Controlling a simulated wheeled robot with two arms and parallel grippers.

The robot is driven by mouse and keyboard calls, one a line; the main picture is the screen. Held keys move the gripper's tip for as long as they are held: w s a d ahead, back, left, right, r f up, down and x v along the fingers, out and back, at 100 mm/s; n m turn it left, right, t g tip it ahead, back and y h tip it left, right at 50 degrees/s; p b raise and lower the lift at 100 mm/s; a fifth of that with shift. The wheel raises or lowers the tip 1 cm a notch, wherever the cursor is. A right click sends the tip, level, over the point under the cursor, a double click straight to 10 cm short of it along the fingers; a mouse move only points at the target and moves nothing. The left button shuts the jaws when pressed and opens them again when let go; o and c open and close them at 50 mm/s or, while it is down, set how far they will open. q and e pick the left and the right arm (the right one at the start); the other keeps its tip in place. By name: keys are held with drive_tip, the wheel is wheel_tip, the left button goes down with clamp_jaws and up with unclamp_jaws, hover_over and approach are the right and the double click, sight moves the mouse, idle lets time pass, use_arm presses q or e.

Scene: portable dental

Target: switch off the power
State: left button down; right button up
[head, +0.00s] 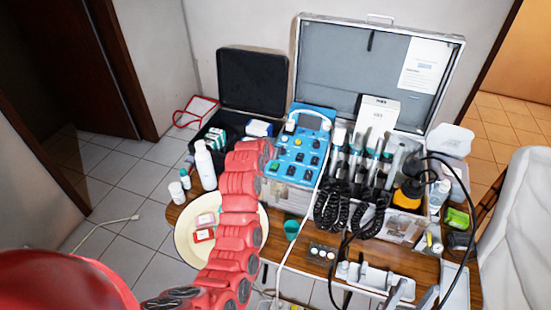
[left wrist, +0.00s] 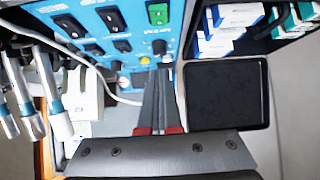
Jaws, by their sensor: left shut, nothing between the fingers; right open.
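The blue control panel (head: 299,157) stands tilted in the open case in the head view, with several dark switches and knobs. In the left wrist view, the blue panel (left wrist: 134,22) fills the upper left, with a green rocker switch (left wrist: 158,13) at the top. My left gripper (left wrist: 160,72) is shut and empty, its tips close to a black knob (left wrist: 159,47) and a yellow button (left wrist: 145,60). I cannot tell whether they touch. In the head view my red left arm hides the panel's left edge, and its fingers cannot be made out.
A large grey case lid (head: 335,60) stands open behind the panel. Handpieces and coiled black cables (head: 345,205) crowd its right. An open black case (head: 252,80), a white bottle (head: 205,165) and a round cream tray (head: 183,240) lie left. A white chair (head: 520,230) stands right.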

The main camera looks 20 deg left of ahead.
use_arm(q)
drive_tip(key=r+b+v, duration=0.1)
drive_tip(key=b+v, duration=0.1)
drive_tip(key=v, duration=0.5)
drive_tip(key=shift+w+b, duration=0.15)
drive_tip(key=shift+b, duration=0.15)
drive_tip(key=shift+r, duration=0.2)
drive_tip(key=shift+a, duration=0.1)
